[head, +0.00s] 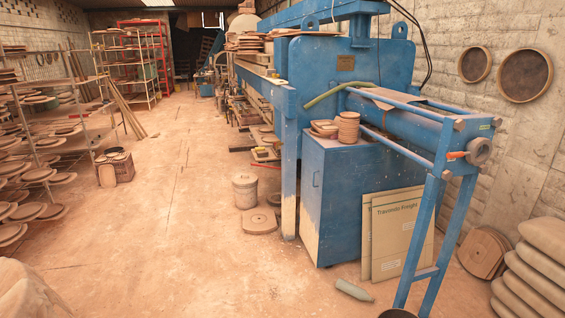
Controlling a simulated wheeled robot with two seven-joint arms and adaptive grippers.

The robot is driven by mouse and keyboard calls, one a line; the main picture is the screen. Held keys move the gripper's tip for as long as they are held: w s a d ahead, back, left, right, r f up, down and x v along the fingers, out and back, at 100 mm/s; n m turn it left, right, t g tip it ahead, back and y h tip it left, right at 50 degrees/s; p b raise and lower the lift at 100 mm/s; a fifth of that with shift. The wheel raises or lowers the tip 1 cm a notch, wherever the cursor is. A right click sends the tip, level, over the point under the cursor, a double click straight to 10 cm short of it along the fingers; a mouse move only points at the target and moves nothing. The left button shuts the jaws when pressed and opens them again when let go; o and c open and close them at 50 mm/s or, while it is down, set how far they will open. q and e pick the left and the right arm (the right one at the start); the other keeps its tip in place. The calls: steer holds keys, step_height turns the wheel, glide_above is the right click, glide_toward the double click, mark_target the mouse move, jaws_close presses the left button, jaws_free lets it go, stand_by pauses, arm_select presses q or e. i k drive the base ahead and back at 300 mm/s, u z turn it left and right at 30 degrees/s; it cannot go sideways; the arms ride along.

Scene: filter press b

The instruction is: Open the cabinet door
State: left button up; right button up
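The blue cabinet (345,205) stands on the floor under the press frame, right of the middle in the head view. Its narrow left face carries the door (312,205), with a small upright handle (315,180) on it. The door looks shut, flush with the cabinet body. Its lower part is worn pale. Neither of my grippers shows in the head view.
The floor (170,240) further left is open.

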mark_target(312, 154)
steer(key=i, duration=3.8)
steer(key=z, duration=1.2)
